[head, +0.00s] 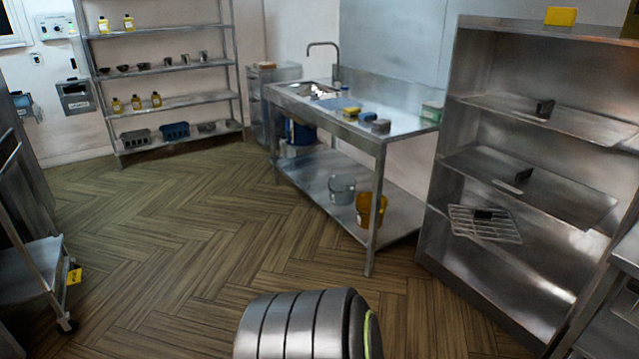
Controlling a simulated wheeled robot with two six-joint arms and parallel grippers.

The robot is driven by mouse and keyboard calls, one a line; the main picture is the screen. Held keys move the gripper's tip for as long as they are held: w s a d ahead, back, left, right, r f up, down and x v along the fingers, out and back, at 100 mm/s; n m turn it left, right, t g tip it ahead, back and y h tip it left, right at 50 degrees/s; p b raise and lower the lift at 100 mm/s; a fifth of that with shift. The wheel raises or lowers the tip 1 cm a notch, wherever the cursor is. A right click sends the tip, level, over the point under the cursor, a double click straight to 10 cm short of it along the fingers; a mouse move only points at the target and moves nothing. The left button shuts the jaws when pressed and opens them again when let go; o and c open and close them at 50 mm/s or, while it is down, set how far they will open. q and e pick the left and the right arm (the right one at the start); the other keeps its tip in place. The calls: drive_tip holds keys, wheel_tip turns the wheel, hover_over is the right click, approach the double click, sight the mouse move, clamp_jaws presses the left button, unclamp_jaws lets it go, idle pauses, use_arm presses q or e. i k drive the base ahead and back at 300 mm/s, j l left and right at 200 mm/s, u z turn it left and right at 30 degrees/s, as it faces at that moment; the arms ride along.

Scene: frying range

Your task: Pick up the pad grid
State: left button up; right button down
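A wire grid (470,225) with a dark block on it lies on a low level of the steel rack at the right and sticks out past its front edge. It is the only open wire grid I can make out, and I cannot tell for sure that it is the pad grid. Neither my left nor my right gripper shows in the head view.
The steel rack (452,120) has solid shelves with dark blocks and a yellow box (560,16) on top. A steel sink table (400,130) stands at the centre, with buckets below. A trolley (30,268) stands at left. The wooden floor (190,230) between is clear.

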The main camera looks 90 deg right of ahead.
sight(478, 214)
drive_tip(key=l+z, duration=0.1)
drive_tip(key=z, duration=1.55)
drive_tip(key=j+z, duration=0.15)
drive_tip(key=z, duration=2.05)
drive_tip(key=i+j, duration=0.1)
drive_tip(key=i, duration=0.45)
drive_tip(key=l+z, duration=0.05)
